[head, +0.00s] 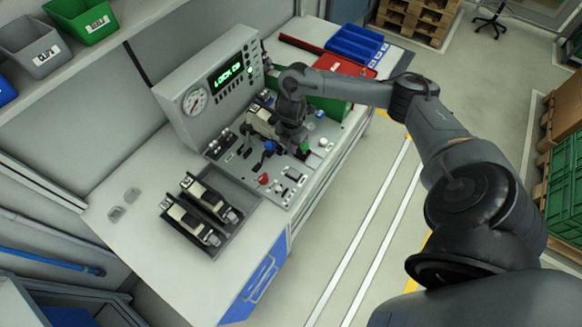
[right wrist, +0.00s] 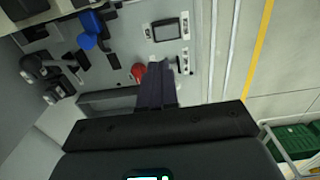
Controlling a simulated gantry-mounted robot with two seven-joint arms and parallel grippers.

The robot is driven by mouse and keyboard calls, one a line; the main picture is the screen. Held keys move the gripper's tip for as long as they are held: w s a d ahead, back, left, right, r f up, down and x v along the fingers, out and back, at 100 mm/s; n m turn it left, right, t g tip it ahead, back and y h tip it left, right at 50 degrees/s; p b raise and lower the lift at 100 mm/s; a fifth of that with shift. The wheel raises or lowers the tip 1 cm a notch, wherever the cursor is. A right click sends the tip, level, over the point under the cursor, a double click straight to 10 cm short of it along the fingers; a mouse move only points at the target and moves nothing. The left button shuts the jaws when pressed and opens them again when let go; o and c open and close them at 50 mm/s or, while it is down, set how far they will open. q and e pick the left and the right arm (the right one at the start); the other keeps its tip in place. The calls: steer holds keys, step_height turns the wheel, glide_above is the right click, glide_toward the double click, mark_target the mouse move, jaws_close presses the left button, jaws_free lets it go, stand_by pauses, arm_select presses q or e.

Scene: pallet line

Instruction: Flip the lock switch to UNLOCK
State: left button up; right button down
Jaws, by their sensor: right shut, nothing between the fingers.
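The control panel (head: 247,170) lies on the bench with buttons, switches and a red knob (head: 263,179). The upright console (head: 215,88) behind it has a gauge and a green lit display that seems to begin with "LOCK". I cannot tell which control is the lock switch; labels are too small. My left gripper is out of view.
A dark tray (head: 238,214) with two light-and-dark devices is in front of the panel. A blue-handled part (head: 269,146) stands near my gripper. Red and blue bins (head: 355,45) are behind. The bench's front left is mostly clear.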

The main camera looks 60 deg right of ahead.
glide_toward(291, 171)
step_height(291, 171, down, 6)
steer(key=shift+r, duration=0.15)
steer(key=shift+f, duration=0.6)
steer(key=shift+f, duration=0.35)
steer(key=shift+r, duration=0.2)
